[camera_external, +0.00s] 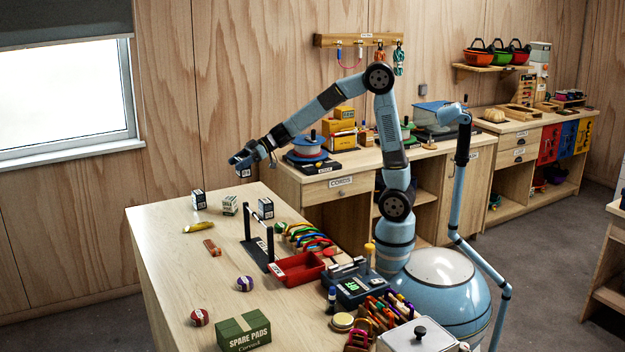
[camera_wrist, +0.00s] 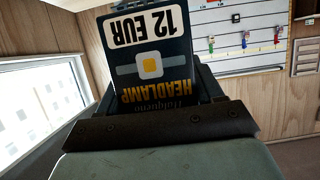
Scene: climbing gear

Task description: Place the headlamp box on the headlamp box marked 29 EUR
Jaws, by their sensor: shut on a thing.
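My gripper (camera_external: 243,160) is raised above the far end of the wooden table, shut on a dark headlamp box (camera_external: 244,171). In the wrist view the held headlamp box (camera_wrist: 152,62) shows a "12 EUR" label and yellow "HEADLAMP" lettering, upside down in the picture. Below it on the table stand three small boxes: a dark one (camera_external: 198,201), a pale greenish one (camera_external: 230,206) and a dark blue one (camera_external: 265,209). Their prices are too small to read, so I cannot tell which is marked 29 EUR. The held box is clear of all three.
A yellow item (camera_external: 199,227) and an orange-brown item (camera_external: 212,247) lie in front of the boxes. A black frame rack (camera_external: 258,251) and a red tray (camera_external: 299,268) stand to the right. Two balls of cord and a green spare pads box (camera_external: 243,334) are nearer. The table's left side is clear.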

